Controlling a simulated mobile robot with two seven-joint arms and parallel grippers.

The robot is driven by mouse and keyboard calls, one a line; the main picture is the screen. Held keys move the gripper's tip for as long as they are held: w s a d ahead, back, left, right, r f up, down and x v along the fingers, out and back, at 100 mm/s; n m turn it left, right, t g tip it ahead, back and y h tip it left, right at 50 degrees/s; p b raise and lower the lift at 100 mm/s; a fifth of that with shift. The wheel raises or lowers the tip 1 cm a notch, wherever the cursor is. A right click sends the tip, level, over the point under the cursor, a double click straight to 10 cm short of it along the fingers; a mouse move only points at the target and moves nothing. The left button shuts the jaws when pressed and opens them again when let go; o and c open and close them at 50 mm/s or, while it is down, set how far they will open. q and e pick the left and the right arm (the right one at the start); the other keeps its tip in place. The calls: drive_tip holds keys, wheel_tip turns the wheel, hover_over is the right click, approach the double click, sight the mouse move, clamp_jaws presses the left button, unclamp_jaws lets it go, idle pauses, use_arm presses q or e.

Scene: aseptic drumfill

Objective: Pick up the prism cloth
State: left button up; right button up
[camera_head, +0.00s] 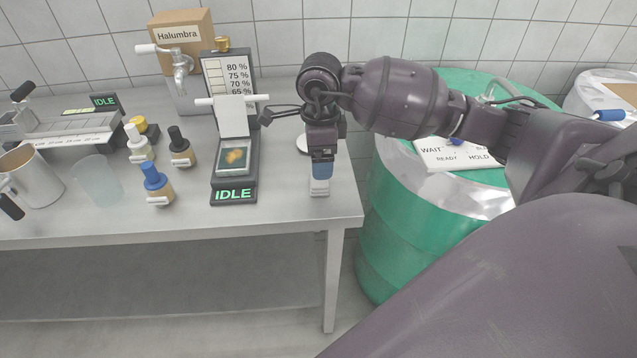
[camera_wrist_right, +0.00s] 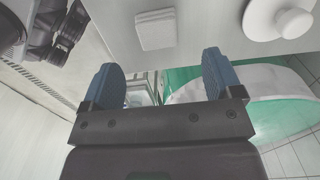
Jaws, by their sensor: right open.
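The prism cloth is a small white folded square (camera_head: 320,187) near the right end of the steel table. In the right wrist view it lies flat and whole (camera_wrist_right: 156,29), just beyond the fingertips and between their lines. My right gripper (camera_head: 322,170) points down above and behind the cloth in the head view. Its blue fingers stand wide apart and empty in the right wrist view (camera_wrist_right: 165,75). The cloth's far edge is hidden by the fingers in the head view. My left gripper does not show in the head view.
A white knobbed disc (camera_wrist_right: 285,17) lies near the cloth. A device reading IDLE (camera_head: 233,194) stands left of it, with dropper bottles (camera_head: 158,188), a beaker (camera_head: 97,181) and a mug (camera_head: 30,178) farther left. A green drum (camera_head: 400,235) stands right of the table. The table front beside the cloth is clear.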

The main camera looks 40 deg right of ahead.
sight(319, 184)
drive_tip(key=shift+f, duration=1.4)
drive_tip(key=shift+a+f+b, duration=0.1)
drive_tip(key=shift+f+b, duration=0.2)
drive_tip(key=shift+f, duration=1.85)
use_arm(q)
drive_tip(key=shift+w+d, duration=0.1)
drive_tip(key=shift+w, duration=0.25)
use_arm(e)
drive_tip(key=shift+c, duration=0.4)
drive_tip(key=c, duration=0.7)
drive_tip(key=shift+c, duration=1.1)
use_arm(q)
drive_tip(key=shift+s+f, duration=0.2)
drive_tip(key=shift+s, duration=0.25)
use_arm(e)
drive_tip(key=shift+r, duration=0.1)
